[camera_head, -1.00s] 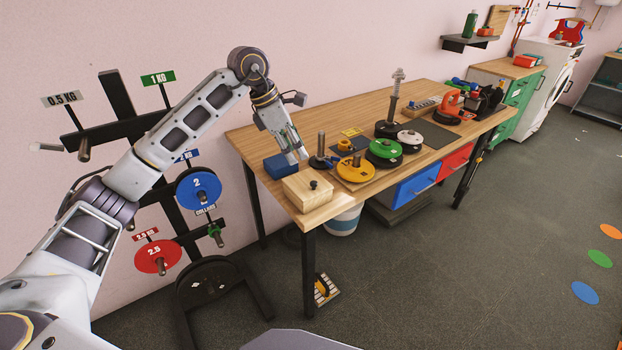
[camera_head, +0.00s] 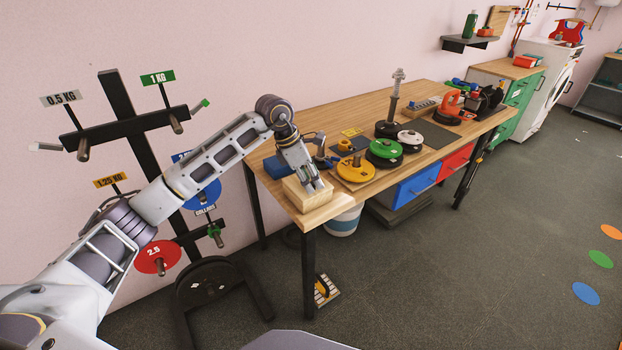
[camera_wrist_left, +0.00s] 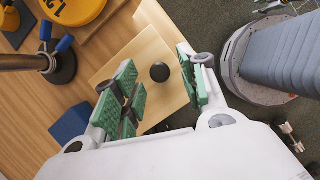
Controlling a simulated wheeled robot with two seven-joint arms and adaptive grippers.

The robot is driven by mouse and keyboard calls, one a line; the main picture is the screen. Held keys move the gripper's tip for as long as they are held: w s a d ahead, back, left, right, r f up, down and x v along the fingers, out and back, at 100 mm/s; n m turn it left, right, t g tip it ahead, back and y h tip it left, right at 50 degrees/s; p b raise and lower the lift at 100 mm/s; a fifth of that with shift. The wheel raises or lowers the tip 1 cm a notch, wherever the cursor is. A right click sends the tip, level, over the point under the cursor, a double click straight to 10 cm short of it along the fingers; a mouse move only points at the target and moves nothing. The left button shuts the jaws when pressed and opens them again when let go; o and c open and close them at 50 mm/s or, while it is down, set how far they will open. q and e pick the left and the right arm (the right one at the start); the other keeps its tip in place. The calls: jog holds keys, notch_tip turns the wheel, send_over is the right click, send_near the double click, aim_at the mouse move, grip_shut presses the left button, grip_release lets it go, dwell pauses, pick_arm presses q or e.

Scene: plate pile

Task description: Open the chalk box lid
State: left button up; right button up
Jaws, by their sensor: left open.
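The chalk box is a light wooden box (camera_head: 304,196) with a flat lid at the near left corner of the workbench. It also shows in the left wrist view (camera_wrist_left: 150,52), where a dark round knob (camera_wrist_left: 160,72) sits on its closed lid. My left gripper (camera_head: 315,187) is over the box, pointing down. In the left wrist view its green-padded fingers (camera_wrist_left: 163,90) are spread, with the knob between them and nothing gripped. In the head view the gripper hides the knob. I cannot tell how high the fingertips are above the lid. My right gripper is not in view.
A blue block (camera_head: 277,167) stands just behind the box. A post on a dark base (camera_wrist_left: 60,62) and a yellow plate (camera_head: 356,170) are close by. More weight plates, including a green one (camera_head: 385,149), lie farther along the bench. A plate rack (camera_head: 150,150) stands left.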

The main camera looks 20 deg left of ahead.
pick_arm(q)
jog(key=shift+f, duration=0.15)
grip_shut()
jog(key=shift+d, duration=0.1)
dwell(0.5)
